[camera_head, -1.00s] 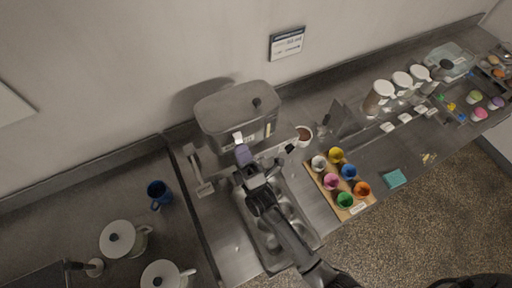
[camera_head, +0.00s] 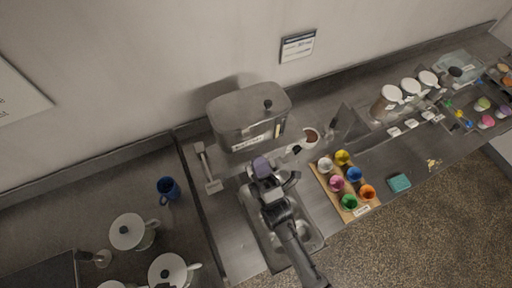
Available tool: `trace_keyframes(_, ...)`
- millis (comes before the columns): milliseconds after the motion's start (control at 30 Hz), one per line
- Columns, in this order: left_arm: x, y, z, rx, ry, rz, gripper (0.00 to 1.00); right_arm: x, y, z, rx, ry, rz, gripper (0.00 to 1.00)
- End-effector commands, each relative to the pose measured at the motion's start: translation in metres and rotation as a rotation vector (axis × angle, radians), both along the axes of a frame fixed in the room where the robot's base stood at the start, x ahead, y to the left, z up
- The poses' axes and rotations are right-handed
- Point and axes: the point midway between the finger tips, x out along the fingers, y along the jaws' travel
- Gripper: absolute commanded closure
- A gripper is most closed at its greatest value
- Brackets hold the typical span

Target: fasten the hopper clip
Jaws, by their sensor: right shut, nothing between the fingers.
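The hopper (camera_head: 240,108) is a grey lidded box with a dark knob on top, standing at the back of the counter against the wall. A pale strip, perhaps a label, runs along its front. I cannot make out the hopper clip as a separate part or tell whether it is fastened. My right gripper (camera_head: 260,164), with purplish fingertips, is just in front of and below the hopper's front face. It is shut and empty, and it looks apart from the hopper. My left gripper is not in view.
A metal basin (camera_head: 307,234) lies under my right arm. A wooden board (camera_head: 361,211) with several coloured cups is to the right. A brown-filled bowl (camera_head: 311,135) stands right of the hopper. A blue mug (camera_head: 168,188) and white-lidded pots (camera_head: 127,231) are at left.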

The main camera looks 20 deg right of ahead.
Motion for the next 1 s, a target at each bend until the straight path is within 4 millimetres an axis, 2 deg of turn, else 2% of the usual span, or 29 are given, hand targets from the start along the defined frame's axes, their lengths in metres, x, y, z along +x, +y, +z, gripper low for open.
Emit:
trace_keyframes(100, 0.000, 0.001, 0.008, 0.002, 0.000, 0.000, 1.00, -0.019, 0.001, 0.002, 0.002, 0.002, 0.006, 1.00)
trace_keyframes(333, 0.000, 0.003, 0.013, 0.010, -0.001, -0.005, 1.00, -0.040, 0.001, 0.000, 0.002, 0.000, 0.012, 1.00)
trace_keyframes(1000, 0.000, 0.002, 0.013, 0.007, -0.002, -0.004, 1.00, -0.045, 0.001, 0.000, 0.002, -0.001, 0.014, 1.00)
